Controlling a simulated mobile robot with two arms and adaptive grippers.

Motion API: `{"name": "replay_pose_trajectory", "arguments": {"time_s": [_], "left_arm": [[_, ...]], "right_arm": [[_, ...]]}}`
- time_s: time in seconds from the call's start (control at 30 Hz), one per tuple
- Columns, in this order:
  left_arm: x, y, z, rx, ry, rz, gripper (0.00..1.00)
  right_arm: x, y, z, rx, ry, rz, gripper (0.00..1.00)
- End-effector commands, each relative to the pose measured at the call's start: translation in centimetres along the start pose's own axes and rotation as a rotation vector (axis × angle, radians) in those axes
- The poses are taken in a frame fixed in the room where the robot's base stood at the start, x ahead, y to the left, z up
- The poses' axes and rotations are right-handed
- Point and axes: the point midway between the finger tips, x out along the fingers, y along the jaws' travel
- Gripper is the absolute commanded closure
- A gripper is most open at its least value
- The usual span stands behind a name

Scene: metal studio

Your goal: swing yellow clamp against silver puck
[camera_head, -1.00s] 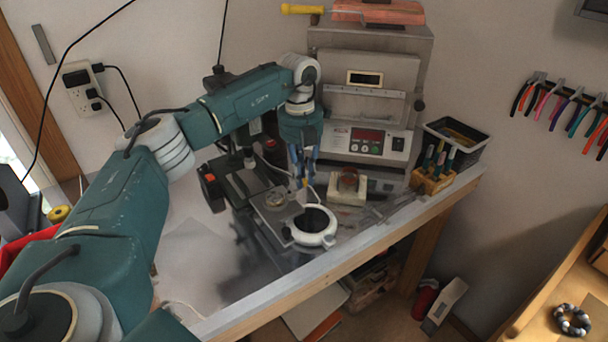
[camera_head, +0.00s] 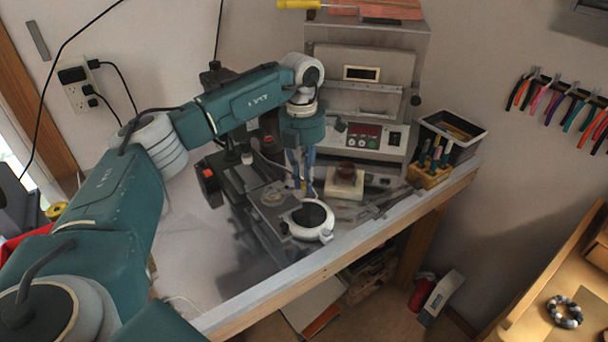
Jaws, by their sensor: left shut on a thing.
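A white ring-shaped part with a dark middle (camera_head: 327,233) sits just in front of the gripper. My right gripper is not in view.
A grey machine with a display and buttons (camera_head: 360,80) stands behind the gripper. A cream block with a reddish round top (camera_head: 345,183) and a wooden tool holder (camera_head: 430,176) stand to the right.

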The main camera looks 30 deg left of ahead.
Motion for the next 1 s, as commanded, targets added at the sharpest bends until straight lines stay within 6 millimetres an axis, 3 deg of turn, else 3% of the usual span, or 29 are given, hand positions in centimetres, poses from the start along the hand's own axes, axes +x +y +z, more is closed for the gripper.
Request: {"name": "replay_pose_trajectory", "arguments": {"time_s": [0.4, 1.0], "left_arm": [[-0.10, -0.64, -0.74, 0.226, 0.008, 0.000, 1.00], [-0.13, -0.75, -0.89, 0.272, 0.009, 0.000, 1.00]], "right_arm": [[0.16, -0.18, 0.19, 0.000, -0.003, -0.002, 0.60], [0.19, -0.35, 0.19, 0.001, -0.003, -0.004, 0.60]]}}
